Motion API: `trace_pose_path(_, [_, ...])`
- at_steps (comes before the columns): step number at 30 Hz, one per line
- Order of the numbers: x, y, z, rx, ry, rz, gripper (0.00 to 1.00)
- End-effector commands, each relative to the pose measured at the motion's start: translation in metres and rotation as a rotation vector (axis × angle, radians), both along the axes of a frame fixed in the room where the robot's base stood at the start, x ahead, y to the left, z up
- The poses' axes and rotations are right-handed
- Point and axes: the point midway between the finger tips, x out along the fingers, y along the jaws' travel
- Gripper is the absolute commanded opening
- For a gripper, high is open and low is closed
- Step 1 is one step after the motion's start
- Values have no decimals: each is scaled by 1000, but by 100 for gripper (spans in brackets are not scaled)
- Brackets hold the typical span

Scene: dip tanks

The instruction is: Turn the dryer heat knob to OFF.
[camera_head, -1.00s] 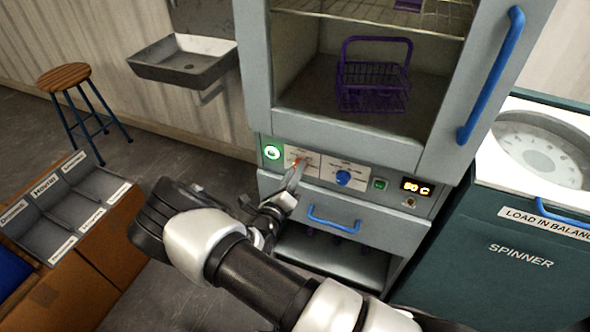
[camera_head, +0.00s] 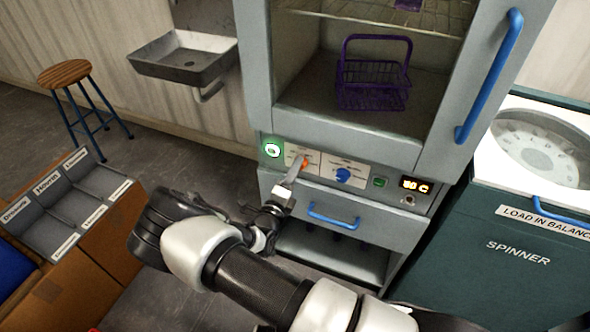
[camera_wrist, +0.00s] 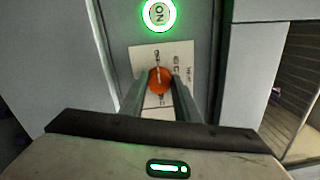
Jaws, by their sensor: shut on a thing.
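The dryer's control panel has an orange knob (camera_head: 304,162) on a white label plate and a blue knob (camera_head: 343,175) to its right. My gripper (camera_head: 295,173) reaches the panel at the orange knob. In the wrist view my gripper (camera_wrist: 160,88) has one finger on each side of the orange knob (camera_wrist: 160,79) and is shut on it. A pale pointer line on the knob runs roughly up and down in that view. The plate's lettering is too small to read surely, so I cannot tell which setting it points at.
A lit green ON button (camera_head: 272,150) is left of the knobs. A small display (camera_head: 415,186) glows at the right. Below is a drawer with a blue handle (camera_head: 333,217). A spinner (camera_head: 520,245) stands right; a stool (camera_head: 66,76) and sorting bins (camera_head: 60,205) are left.

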Motion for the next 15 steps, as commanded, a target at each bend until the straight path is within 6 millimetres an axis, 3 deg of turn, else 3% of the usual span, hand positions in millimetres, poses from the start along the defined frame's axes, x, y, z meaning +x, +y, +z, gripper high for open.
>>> trace_pose_path(7, [-1,0,-1,-2,2,0,6])
trace_pose_path(8, [-1,0,-1,-2,2,0,32])
trace_pose_path(9, [-1,0,-1,-2,2,0,39])
trace_pose_path(11, [-1,0,-1,-2,2,0,48])
trace_pose_path(15, [0,0,0,-1,1,0,48])
